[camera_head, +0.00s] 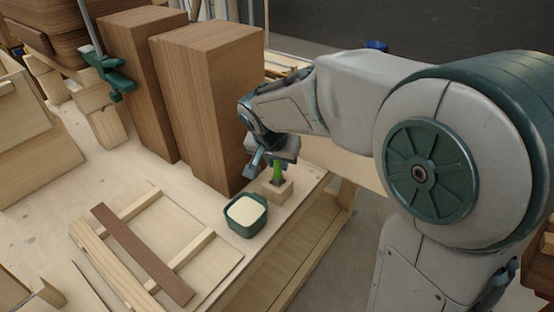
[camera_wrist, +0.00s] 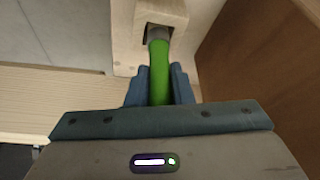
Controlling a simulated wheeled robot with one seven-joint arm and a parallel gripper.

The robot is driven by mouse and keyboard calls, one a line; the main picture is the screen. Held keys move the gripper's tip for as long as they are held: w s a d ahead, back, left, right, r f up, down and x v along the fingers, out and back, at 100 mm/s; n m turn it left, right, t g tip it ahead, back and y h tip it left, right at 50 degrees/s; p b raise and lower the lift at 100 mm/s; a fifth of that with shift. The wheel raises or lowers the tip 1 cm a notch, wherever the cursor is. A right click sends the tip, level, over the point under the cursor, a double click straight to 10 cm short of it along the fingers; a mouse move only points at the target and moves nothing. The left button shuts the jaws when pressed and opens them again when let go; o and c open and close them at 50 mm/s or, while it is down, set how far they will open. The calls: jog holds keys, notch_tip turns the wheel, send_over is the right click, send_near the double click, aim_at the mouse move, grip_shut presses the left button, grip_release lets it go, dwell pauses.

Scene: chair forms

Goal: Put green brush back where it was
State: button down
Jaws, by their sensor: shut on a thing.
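The green brush (camera_head: 277,171) stands roughly upright at a small light wooden block holder (camera_head: 277,190) near the bench's right edge. In the wrist view the green handle (camera_wrist: 159,72) runs between my fingers to a grey collar at the square hole of the wooden block (camera_wrist: 176,14). The brush's lower end is hidden in or behind the hole; how deep it sits I cannot tell. My gripper (camera_wrist: 160,88) is shut on the green brush, just above the block. It also shows in the head view (camera_head: 277,158).
A green tub with cream contents (camera_head: 247,213) stands just left of the block. Tall brown wooden blocks (camera_head: 205,105) rise close behind and left of my gripper. A wooden frame with a dark slat (camera_head: 142,250) lies at front left. The bench edge is close on the right.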

jog(key=shift+f, duration=0.15)
jog(key=c, duration=1.3)
grip_release()
